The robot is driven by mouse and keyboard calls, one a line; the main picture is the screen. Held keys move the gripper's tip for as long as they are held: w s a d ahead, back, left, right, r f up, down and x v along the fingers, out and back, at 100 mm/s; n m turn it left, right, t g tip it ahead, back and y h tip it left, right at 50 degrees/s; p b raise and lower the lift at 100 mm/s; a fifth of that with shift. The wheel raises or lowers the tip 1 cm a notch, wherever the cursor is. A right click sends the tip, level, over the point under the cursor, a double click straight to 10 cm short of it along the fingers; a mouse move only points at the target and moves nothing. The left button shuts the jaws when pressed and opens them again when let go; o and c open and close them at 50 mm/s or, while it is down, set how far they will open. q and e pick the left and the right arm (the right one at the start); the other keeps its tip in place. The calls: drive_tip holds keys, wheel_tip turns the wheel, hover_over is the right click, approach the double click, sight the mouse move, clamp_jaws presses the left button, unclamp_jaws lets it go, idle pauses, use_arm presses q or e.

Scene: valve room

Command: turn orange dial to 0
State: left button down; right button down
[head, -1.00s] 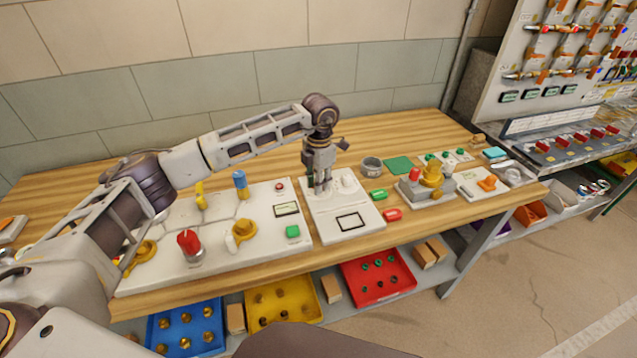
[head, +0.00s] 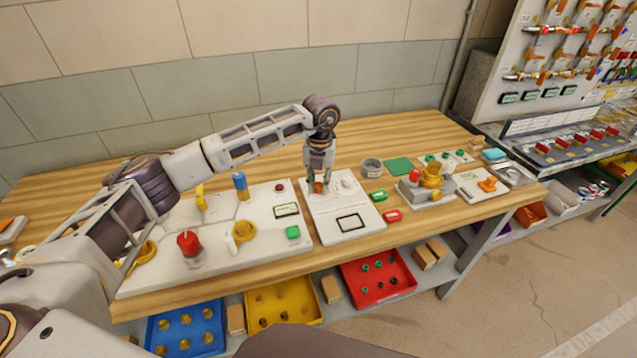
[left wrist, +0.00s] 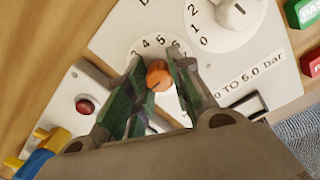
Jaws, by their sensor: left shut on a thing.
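The orange dial (head: 318,187) sits on the white panel (head: 343,207) in the middle of the table. In the left wrist view the orange dial (left wrist: 158,75) is between the fingers, with a dark mark on its face. A printed scale around it shows 3, 4, 5, 6 and 7; the rest is hidden. My left gripper (head: 318,184) is shut on the orange dial, pointing down; its green-grey fingers also show in the left wrist view (left wrist: 157,82). My right gripper is not in view.
A white dial (left wrist: 236,12) with its own scale is beside the orange one. A larger panel with a red knob (head: 190,243) and blue handle (head: 240,184) lies to the left. Green (head: 378,196) and red (head: 393,215) blocks lie to the right.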

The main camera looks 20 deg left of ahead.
use_arm(q)
drive_tip(key=shift+n, duration=1.6)
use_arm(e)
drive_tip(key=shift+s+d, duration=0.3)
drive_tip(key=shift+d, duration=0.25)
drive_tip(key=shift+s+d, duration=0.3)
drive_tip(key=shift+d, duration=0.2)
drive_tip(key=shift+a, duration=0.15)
